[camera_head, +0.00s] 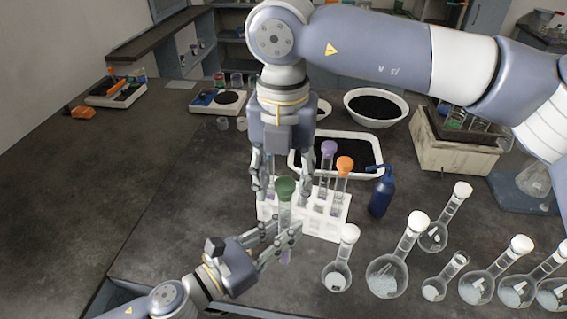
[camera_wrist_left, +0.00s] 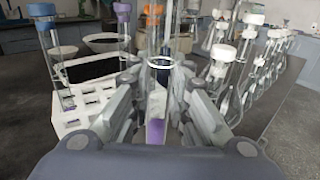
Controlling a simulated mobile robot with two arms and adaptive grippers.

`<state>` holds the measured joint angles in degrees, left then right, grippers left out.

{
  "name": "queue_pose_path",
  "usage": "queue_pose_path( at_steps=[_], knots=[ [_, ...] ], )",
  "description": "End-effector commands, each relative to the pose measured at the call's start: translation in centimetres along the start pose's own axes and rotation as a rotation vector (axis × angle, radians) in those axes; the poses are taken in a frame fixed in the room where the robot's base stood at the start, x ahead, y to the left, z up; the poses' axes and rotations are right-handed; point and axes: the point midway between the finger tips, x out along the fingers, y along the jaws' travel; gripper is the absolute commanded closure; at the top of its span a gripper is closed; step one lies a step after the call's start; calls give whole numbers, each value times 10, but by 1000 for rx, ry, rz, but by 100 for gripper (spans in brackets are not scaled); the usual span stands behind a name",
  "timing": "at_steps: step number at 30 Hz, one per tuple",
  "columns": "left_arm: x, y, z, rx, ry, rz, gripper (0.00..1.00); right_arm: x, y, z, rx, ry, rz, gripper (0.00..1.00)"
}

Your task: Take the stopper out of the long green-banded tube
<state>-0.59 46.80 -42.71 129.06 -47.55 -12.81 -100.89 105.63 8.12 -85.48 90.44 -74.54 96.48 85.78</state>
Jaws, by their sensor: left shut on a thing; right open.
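The long clear tube (camera_head: 285,215) has a green stopper (camera_head: 286,186) in its top and stands roughly upright in front of the white rack. My left gripper (camera_head: 281,240) is shut on its lower part. In the left wrist view, the tube (camera_wrist_left: 158,85) shows between the fingers (camera_wrist_left: 157,112), with a dark ring and purple at its bottom; its top is out of frame. My right gripper (camera_head: 283,182) points down from above, open, its fingers appearing either side of the stopper in the head view. I cannot tell whether they touch it.
The white rack (camera_head: 333,226) holds tubes with purple (camera_head: 328,147) and orange (camera_head: 345,164) stoppers; a blue-stoppered tube (camera_wrist_left: 41,10) shows in the wrist view. A blue bottle (camera_head: 381,194) stands right of it. Several white-stoppered flasks (camera_head: 388,274) crowd the right front.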

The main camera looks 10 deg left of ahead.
Motion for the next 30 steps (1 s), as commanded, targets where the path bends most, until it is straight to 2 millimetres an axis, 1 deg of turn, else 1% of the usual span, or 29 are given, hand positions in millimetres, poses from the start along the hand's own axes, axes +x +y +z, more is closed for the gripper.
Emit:
queue_pose_path(
  at_steps=[3, 9, 10, 11, 12, 14, 15, 20, 23, 26, 30],
  knots=[
    [0, 0, 0, 0, -1, 0, 100, 4, 0, 0, 0, 0, 0, 56],
    [0, 0, 0, 0, -1, 0, 100, 4, 0, 0, 0, 0, 0, 56],
    [0, 0, 0, 0, -1, 0, 100, 4, 0, 0, 0, 0, 0, 60],
    [0, 0, 0, 0, -1, 0, 100, 4, 0, 0, 0, 0, 0, 67],
    [0, 0, 0, 0, 0, 0, 100, 4, 0, 0, 0, 0, 1, 76],
    [0, 0, 0, 0, 0, 0, 100, 4, 0, 0, 0, 0, 1, 90],
    [0, 0, 0, 0, 0, -1, 100, 4, 0, 0, 0, 0, 1, 99],
    [0, -1, 0, 1, -1, -2, 100, 3, 1, 0, -2, 0, 3, 100],
    [0, -1, 0, 1, -1, -2, 100, 3, 1, -1, -36, 0, 5, 100],
    [0, -1, 0, 1, -1, -3, 100, 3, 2, -1, -147, 0, 7, 100],
    [0, -1, 0, 2, -1, -4, 100, 3, 1, -2, -391, 2, 8, 100]
  ],
)
